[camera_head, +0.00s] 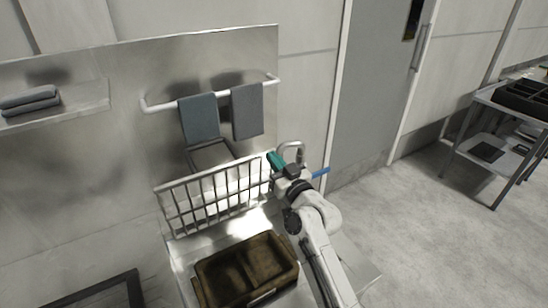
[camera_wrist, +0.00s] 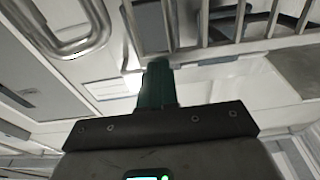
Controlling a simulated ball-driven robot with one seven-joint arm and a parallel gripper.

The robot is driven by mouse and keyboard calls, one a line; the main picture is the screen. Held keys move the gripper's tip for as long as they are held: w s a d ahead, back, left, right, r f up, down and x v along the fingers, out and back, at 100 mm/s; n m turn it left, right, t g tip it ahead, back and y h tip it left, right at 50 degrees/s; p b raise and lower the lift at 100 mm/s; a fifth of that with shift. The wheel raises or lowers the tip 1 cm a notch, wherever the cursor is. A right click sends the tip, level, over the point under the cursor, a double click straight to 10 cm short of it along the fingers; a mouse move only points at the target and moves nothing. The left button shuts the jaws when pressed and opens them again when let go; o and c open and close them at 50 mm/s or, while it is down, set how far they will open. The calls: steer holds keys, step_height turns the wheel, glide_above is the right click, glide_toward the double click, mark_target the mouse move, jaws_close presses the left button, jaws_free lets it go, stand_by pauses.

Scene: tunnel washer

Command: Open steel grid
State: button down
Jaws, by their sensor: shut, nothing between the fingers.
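The steel grid (camera_head: 213,200) is a light metal frame with several upright bars, standing behind the brown bin in the head view. Its bars (camera_wrist: 205,20) also cross the top of the wrist view. My gripper (camera_head: 273,160) is at the right end of the grid, near its upper right corner. In the wrist view my gripper (camera_wrist: 158,72) has its green fingers shut together with nothing between them. The fingertips are close to the grid's bars and frame; I cannot tell whether they touch. The grid's lower right end is partly hidden by my arm.
A brown bin (camera_head: 232,292) sits in front of the grid. A bent metal tube (camera_head: 293,147) stands just beyond my gripper and shows at upper left in the wrist view (camera_wrist: 78,45). Cloths (camera_head: 200,118) hang on a wall rail. Floor at right is clear up to a cart (camera_head: 470,140).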

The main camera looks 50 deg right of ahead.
steer(key=shift+w, duration=0.2)
steer(key=w+d+r+g, duration=0.1)
steer(key=w+d+r, duration=0.1)
steer(key=w, duration=0.6)
steer(key=shift+w+d+r, duration=0.3)
steer(key=shift+r, duration=0.1)
